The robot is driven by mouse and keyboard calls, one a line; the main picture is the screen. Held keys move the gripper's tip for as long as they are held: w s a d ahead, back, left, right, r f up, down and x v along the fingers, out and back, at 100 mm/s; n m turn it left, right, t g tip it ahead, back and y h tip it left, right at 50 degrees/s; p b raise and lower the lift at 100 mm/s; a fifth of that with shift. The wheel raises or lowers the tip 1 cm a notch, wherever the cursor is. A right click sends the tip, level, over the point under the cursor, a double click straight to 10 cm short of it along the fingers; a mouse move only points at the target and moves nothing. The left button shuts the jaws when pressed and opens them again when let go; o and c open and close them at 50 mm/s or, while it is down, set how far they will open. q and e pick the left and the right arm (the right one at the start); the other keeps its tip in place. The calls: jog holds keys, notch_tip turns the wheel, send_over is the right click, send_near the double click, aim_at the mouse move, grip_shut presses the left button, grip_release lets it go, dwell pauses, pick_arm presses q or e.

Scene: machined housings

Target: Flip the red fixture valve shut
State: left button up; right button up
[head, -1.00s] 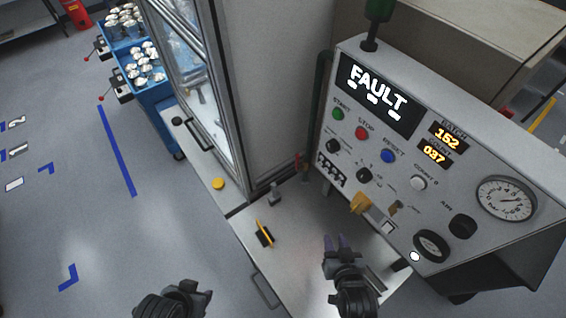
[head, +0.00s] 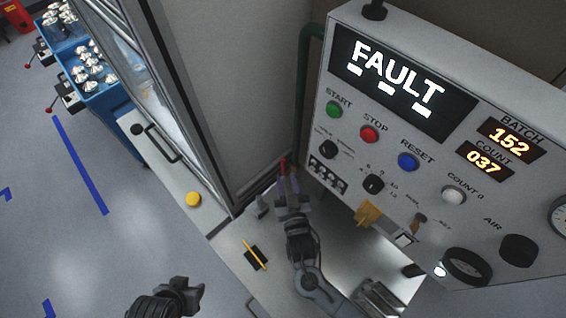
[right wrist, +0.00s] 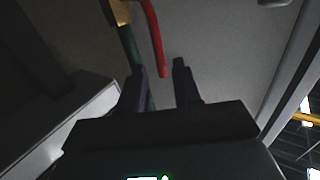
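The red valve handle (head: 283,165) shows as a small red piece by the lower end of the green pipe, left of the control panel. In the right wrist view the red handle (right wrist: 156,42) is a long curved lever hanging down beside the green pipe. My right gripper (head: 287,187) is just below the handle in the head view. In the right wrist view its two fingers (right wrist: 159,80) are apart, with the handle's lower end between their tips; I see no contact. My left gripper (head: 187,290) is low at the left, away from the valve; its jaw state is unclear.
The control panel (head: 330,110) reads FAULT and stands close to the right of my right arm. The green pipe (head: 303,85) runs down its left side. A yellow-handled part (head: 256,256) and a yellow button (head: 193,199) are on the pale bench and ledge.

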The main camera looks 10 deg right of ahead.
aim_at(284, 167)
jog(key=shift+w+a, duration=0.15)
jog(key=shift+w, duration=1.35)
jog(key=shift+w+a, duration=0.1)
jog(key=shift+w, duration=1.35)
jog(key=shift+c, duration=0.3)
grip_shut()
